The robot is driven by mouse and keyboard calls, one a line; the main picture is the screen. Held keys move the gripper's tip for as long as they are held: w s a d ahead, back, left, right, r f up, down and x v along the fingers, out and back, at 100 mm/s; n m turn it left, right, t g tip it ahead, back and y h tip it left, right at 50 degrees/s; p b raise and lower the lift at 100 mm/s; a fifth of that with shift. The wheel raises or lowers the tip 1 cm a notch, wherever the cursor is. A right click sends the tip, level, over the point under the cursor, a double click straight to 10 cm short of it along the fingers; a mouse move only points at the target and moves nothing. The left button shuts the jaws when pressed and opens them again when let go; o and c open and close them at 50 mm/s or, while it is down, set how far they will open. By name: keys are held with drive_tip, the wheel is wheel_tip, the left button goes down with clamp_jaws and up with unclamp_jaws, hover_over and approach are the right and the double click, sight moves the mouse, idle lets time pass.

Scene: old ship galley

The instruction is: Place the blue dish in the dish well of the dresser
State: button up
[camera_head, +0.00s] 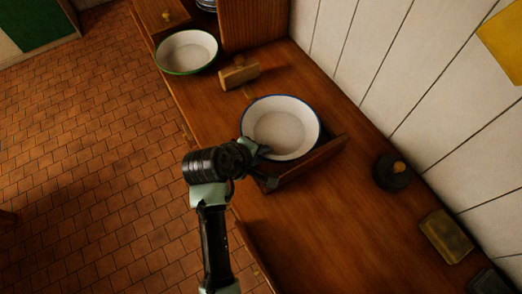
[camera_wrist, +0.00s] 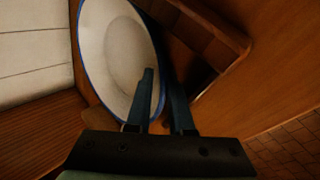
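The blue dish, a white bowl with a blue rim (camera_head: 280,118), is over the dresser top at the wooden-walled dish well (camera_head: 318,160). It covers much of the well; I cannot tell whether it touches the well floor or is held above it. In the wrist view the dish (camera_wrist: 112,50) fills the upper left, beside the well's wooden wall (camera_wrist: 205,35). My gripper (camera_head: 262,153) is at the dish's near left rim. In the wrist view my gripper's fingers (camera_wrist: 160,90) straddle the rim, one inside the bowl and one outside, closed on it.
A green-rimmed white bowl (camera_head: 187,50) stands on the dresser (camera_head: 320,230) further back. A wooden block (camera_head: 239,73) lies between the bowls. The near dresser top is clear.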

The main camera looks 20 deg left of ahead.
drive_tip(key=shift+r, duration=0.2)
drive_tip(key=v, duration=1.2)
drive_tip(key=w+d+r+m+t+y, duration=0.1)
drive_tip(key=w+d+r+m+t, duration=0.2)
drive_tip(key=r, duration=0.7)
drive_tip(key=w+r+m+t+y, duration=0.1)
drive_tip(key=w+r+m+t, duration=0.25)
drive_tip(key=w+r, duration=0.45)
drive_tip(key=w+d+r+m+t+y, duration=0.15)
drive_tip(key=r+t, duration=0.25)
drive_tip(key=r, duration=0.8)
drive_tip(key=s+d+r+m+t, duration=0.2)
drive_tip(key=s+d+r+t, duration=0.1)
drive_tip(key=r, duration=0.5)
drive_tip(key=s+d+r+m+t+h, duration=0.1)
drive_tip(key=s+d+r+m+t, duration=0.1)
drive_tip(key=r, duration=0.6)
drive_tip(key=s+d+r+m+t, duration=0.3)
drive_tip(key=s+d+r+t, duration=0.1)
drive_tip(key=r, duration=0.4)
drive_tip(key=shift+s+d+p, duration=0.35)
drive_tip(key=shift+s+d, duration=0.1)
drive_tip(key=shift+f+t+h, duration=0.1)
drive_tip(key=shift+t+h, duration=0.15)
